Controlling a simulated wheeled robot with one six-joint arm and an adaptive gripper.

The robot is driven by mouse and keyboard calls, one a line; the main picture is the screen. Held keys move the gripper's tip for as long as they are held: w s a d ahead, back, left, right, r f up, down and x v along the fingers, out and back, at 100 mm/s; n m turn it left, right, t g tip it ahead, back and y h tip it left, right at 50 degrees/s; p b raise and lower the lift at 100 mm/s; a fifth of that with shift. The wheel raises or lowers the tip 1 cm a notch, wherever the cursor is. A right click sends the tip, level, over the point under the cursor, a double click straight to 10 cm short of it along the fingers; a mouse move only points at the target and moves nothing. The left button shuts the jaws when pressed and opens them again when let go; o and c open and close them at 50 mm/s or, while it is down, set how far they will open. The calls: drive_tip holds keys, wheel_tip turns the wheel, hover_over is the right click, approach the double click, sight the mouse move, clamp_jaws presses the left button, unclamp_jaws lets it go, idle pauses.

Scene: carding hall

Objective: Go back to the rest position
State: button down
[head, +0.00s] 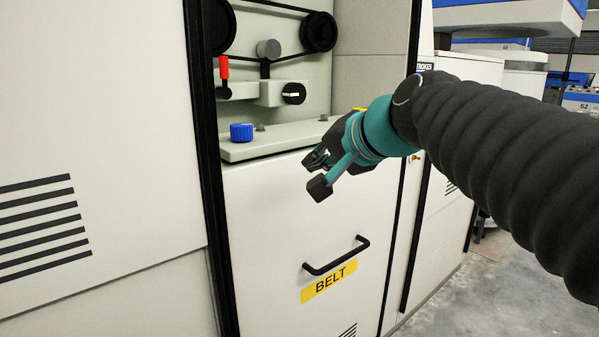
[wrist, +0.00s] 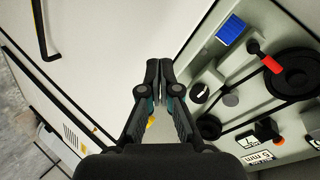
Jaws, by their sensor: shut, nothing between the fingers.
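My gripper (head: 318,172) is in front of the machine's panel in the head view, above and apart from the black handle (head: 336,256). In the wrist view my gripper (wrist: 159,68) has its two fingers together at the tips, with nothing between them. My arm reaches in from the right of the head view. The handle also shows at the top left of the wrist view (wrist: 41,30).
A yellow BELT label (head: 329,281) sits below the handle. An open recess holds a blue cap (head: 241,132), a red-handled lever (head: 224,68), a black knob (head: 293,93) and belt pulleys (head: 319,31). Free floor (head: 480,300) shows at the lower right.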

drive_tip(key=s+d+f+n+g+h+p, duration=0.2)
drive_tip(key=s+d+f, duration=0.4)
drive_tip(key=s+f, duration=0.3)
drive_tip(key=s+d+f+n+g+h+p, duration=0.3)
drive_tip(key=s+d+f, duration=0.4)
drive_tip(key=s+f, duration=0.3)
wheel_tip(320, 180, down, 2)
drive_tip(key=shift+s+f+h, duration=0.2)
drive_tip(key=shift+f+h, duration=0.05)
drive_tip(key=shift+h, duration=0.55)
